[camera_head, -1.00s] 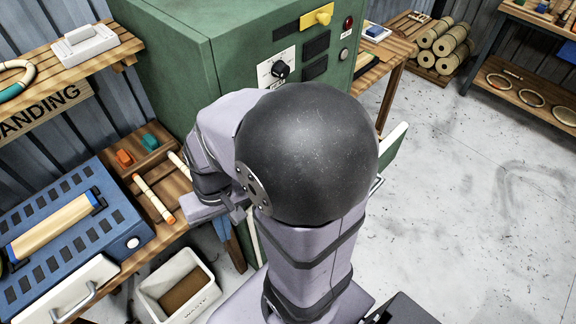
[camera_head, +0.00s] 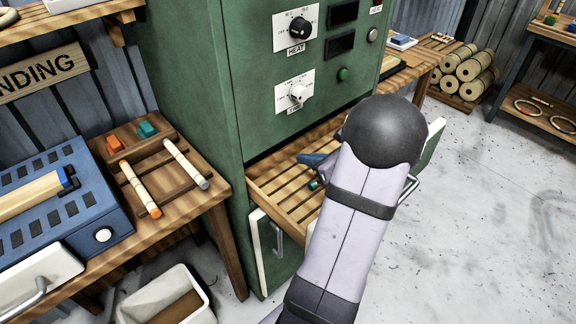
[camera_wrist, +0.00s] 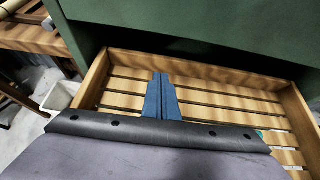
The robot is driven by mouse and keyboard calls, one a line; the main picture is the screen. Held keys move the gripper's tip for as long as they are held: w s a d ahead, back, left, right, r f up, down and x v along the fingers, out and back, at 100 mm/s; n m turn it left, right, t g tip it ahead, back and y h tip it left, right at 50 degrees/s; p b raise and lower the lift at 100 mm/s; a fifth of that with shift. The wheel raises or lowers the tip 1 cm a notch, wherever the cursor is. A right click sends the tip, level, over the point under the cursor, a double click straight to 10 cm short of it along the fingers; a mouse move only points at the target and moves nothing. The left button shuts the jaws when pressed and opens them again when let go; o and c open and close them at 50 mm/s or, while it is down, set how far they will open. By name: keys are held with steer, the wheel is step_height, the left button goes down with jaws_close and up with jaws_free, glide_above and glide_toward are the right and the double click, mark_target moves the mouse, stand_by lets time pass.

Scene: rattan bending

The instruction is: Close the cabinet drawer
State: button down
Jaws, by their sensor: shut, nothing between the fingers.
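The green cabinet (camera_head: 190,90) stands in the middle of the head view. My gripper (camera_head: 310,159) is over the drawer's inside, with blue fingers shut and empty. In the wrist view, the fingers (camera_wrist: 160,76) lie above the slats of the drawer (camera_wrist: 215,100) and point toward the cabinet (camera_wrist: 200,25). Contact with the slats cannot be told.
A lower white-edged panel with a handle (camera_head: 278,240) is below the drawer. A wooden bench (camera_head: 205,205) at left holds a rod rack and a blue machine (camera_head: 60,205). A white bin (camera_head: 165,295) stands on the floor. The floor at right (camera_head: 490,220) is clear.

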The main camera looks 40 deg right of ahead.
mark_target(280, 155)
steer(key=shift+d+p+x, duration=0.2)
steer(key=shift+p+x, duration=0.1)
steer(key=shift+x, duration=2.2)
steer(key=shift+d+p+x, duration=0.15)
steer(key=shift+p+x, duration=0.15)
steer(key=shift+x, duration=2.2)
steer(key=w+b, duration=0.1)
steer(key=w, duration=0.4)
steer(key=shift+f, duration=0.1)
steer(key=shift+s, duration=0.15)
